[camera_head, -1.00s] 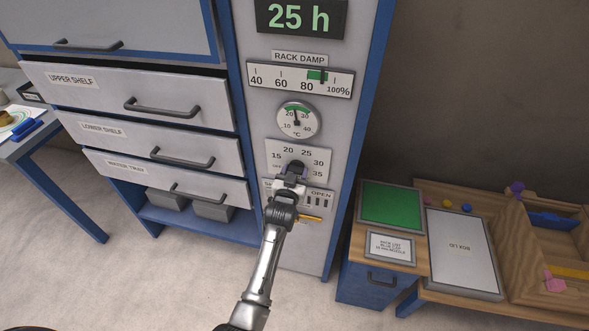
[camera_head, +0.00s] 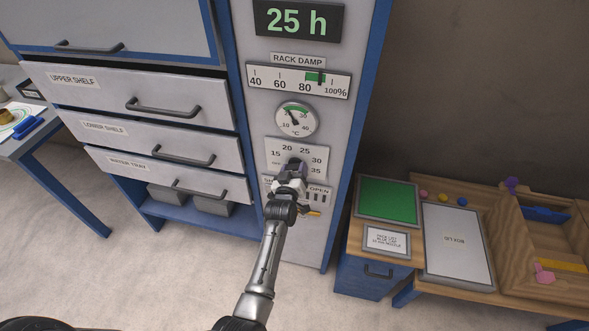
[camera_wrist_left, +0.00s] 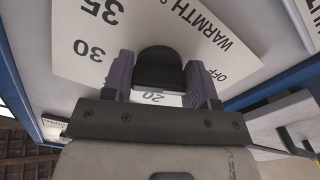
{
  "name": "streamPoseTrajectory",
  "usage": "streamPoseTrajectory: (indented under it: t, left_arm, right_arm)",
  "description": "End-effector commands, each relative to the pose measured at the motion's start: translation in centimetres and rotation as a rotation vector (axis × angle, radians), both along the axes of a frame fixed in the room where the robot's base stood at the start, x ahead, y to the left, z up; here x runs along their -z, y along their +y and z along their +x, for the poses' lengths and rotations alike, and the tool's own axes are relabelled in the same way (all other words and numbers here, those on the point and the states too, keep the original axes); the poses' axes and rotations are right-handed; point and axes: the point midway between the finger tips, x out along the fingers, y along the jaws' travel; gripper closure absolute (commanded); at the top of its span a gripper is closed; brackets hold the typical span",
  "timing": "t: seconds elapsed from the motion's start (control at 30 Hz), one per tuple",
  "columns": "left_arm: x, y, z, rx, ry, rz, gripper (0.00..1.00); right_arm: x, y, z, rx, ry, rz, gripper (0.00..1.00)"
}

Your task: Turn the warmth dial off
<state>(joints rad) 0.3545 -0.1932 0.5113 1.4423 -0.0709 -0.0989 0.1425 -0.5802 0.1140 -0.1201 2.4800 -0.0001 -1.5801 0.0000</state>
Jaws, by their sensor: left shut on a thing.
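The warmth dial is a black knob (camera_wrist_left: 160,68) on a white plate (camera_head: 319,151) marked OFF and with numbers from 15 to 35, on the grey cabinet front. My left gripper (camera_head: 294,168) is at the dial, coming from below in the head view. In the left wrist view its two purple-grey fingers (camera_wrist_left: 160,80) stand on either side of the knob, shut on it. The plate's WARMTH and OFF lettering shows right of the knob there. The gripper hides most of the knob in the head view, and I cannot read its pointer. My right gripper is not in view.
Above the dial are a round °C gauge (camera_head: 297,119), a RACK DAMP scale (camera_head: 298,80) and a 25 h display (camera_head: 298,20). Drawers with handles (camera_head: 183,156) are on the left. A bench with a green panel (camera_head: 388,201) stands at the right. A yellow-orange piece (camera_head: 314,213) shows beside my wrist.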

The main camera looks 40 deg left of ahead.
Motion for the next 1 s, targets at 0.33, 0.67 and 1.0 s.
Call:
streamPoseTrajectory:
  t: [0.33, 0.67, 1.0]
  left_arm:
    - [-0.08, 0.0, 0.01, -0.001, -0.004, -0.005, 0.71]
    - [-0.04, 0.0, 0.01, 0.0, -0.003, -0.003, 0.21]
    - [0.0, 0.01, 0.0, 0.0, 0.0, -0.001, 0.21]
  right_arm:
    - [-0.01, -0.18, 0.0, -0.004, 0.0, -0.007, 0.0]
    - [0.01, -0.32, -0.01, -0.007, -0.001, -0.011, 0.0]
    - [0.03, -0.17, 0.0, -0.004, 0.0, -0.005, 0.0]
